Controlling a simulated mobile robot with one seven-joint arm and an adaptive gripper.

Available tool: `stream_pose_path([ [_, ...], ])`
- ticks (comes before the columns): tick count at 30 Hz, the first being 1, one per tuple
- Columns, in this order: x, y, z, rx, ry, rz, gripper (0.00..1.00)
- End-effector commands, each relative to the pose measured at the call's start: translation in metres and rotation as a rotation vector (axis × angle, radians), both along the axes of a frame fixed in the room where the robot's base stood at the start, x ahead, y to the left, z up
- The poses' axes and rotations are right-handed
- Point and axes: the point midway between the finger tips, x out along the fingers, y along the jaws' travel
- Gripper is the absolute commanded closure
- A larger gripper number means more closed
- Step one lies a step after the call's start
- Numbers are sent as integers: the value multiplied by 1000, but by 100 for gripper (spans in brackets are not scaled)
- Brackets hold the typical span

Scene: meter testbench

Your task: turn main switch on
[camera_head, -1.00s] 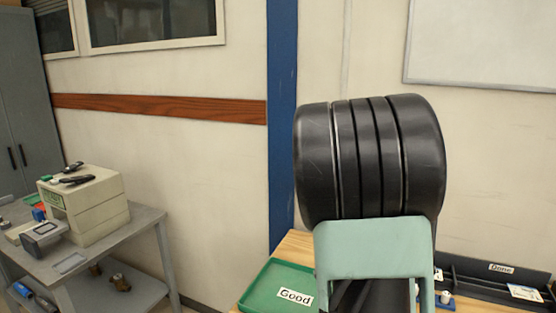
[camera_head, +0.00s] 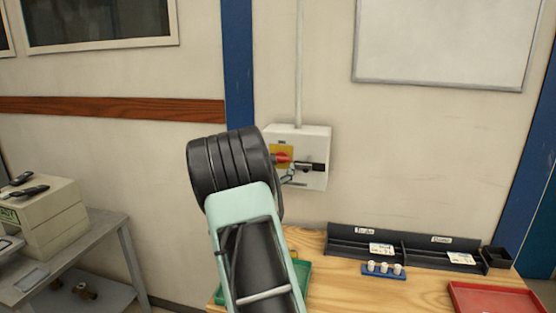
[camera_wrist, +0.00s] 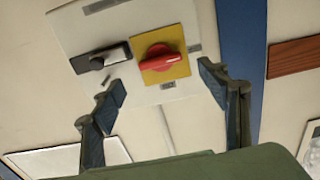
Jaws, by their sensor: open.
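The main switch is a red rotary knob (camera_head: 283,158) on a yellow plate, on a white wall box (camera_head: 313,148). My arm partly covers the box's left side in the head view. In the wrist view the red knob (camera_wrist: 160,60) sits on its yellow plate (camera_wrist: 181,69), with a black latch (camera_wrist: 97,60) to its left. The knob's handle looks slightly slanted in that tilted view. My gripper (camera_wrist: 163,88) is open, its fingers spread to either side below the knob, and nothing is between them. The fingers are hidden in the head view.
A wooden table (camera_head: 345,285) stands below the box, with a black divided bin (camera_head: 400,246), a rack of small white parts (camera_head: 383,268) and a red tray (camera_head: 495,298). A green tray (camera_head: 303,275) is partly behind my arm. A grey cart (camera_head: 105,245) stands left.

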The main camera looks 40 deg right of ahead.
Motion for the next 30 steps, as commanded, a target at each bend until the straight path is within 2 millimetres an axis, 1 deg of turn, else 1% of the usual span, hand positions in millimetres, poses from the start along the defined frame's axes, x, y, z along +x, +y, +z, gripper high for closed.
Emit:
stream_pose_path([
  [1, 5, -8, 1, 1, 2, -2, 32],
  [6, 22, -28, 1, 1, 2, -1, 32],
  [12, 35, -41, 1, 1, 1, 0, 32],
  [16, 38, -45, 0, 2, 1, 0, 32],
  [24, 39, -45, 0, 1, 1, 1, 32],
  [25, 38, -45, 0, 1, 1, 1, 33],
  [30, 38, -45, 0, 1, 1, 1, 52],
])
